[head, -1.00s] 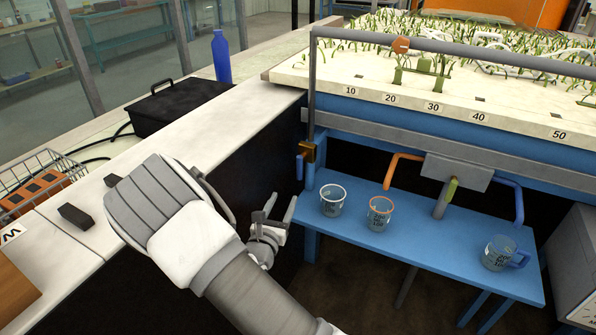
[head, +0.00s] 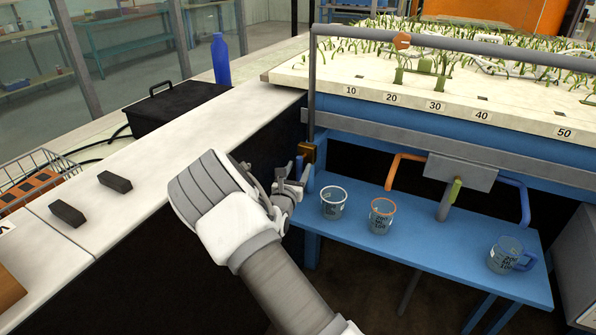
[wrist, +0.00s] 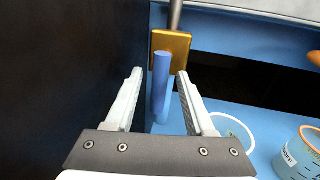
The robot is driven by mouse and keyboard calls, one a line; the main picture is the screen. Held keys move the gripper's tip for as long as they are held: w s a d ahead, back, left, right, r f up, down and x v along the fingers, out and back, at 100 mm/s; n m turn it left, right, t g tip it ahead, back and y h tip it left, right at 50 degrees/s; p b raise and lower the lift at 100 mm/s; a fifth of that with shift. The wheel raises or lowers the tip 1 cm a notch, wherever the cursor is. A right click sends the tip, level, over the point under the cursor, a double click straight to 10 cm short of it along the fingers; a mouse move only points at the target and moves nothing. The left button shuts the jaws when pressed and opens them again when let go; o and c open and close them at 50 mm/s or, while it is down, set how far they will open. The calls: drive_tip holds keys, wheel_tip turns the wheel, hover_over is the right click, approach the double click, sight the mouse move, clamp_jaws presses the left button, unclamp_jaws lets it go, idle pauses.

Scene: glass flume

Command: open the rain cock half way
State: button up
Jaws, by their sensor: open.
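A brass cock (head: 306,152) sits on the grey upright pipe at the near left corner of the plant bed. Its blue lever (head: 300,167) hangs down, partly behind my gripper in the head view. My gripper (head: 290,178) is open and close to the lever. I see no clear contact. The tasks's cock is not labelled in view.
A blue bench (head: 430,262) below holds a white-rimmed cup (head: 333,203), an orange-rimmed cup (head: 381,218) and a blue-handled jug (head: 508,256). The counter's dark side is at left.

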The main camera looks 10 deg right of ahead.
clamp_jaws()
idle(1.4)
